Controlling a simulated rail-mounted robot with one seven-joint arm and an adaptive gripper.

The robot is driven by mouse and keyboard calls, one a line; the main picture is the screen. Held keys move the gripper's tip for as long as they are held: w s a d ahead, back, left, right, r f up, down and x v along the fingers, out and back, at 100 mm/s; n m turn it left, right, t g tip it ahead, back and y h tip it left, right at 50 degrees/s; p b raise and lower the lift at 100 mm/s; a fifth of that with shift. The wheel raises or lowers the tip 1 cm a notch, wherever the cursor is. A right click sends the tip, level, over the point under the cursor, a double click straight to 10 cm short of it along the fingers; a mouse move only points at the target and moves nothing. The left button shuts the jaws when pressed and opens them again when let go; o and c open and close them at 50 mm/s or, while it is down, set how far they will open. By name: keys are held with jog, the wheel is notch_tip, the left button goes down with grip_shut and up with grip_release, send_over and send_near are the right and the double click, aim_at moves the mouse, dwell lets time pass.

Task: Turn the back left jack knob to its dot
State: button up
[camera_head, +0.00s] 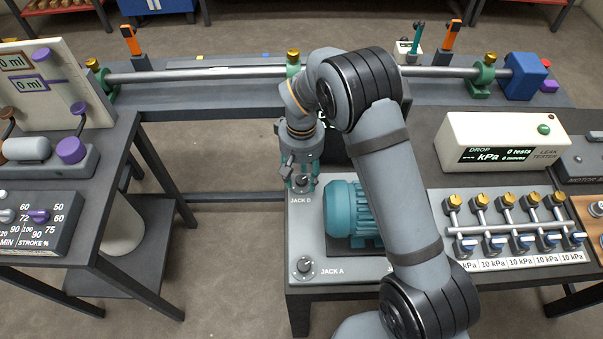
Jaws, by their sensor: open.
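The back left jack knob (303,181), labelled JACK D, is a small dark round knob at the back left corner of the light grey motor plate (325,235). My gripper (300,180) points down right at this knob, with its fingers around or just over it; contact cannot be told. Its jaws are open. The dot by the knob is too small or hidden to make out. The JACK A knob (304,265) sits at the front left of the plate. A teal motor (351,210) stands between the knobs and my arm. My arm hides the plate's right side.
A long shaft (200,74) on green bearings runs across the back. A leak tester box (505,141) and several brass-topped valves (482,201) stand on the right. A side table (105,215) with a stroke panel (35,222) is on the left. A floor gap lies between.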

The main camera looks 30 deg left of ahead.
aim_at(302, 180)
notch_tip(302, 180, up, 12)
dwell(0.5)
dwell(0.3)
notch_tip(302, 180, down, 12)
jog(key=shift+f, duration=0.1)
dwell(0.5)
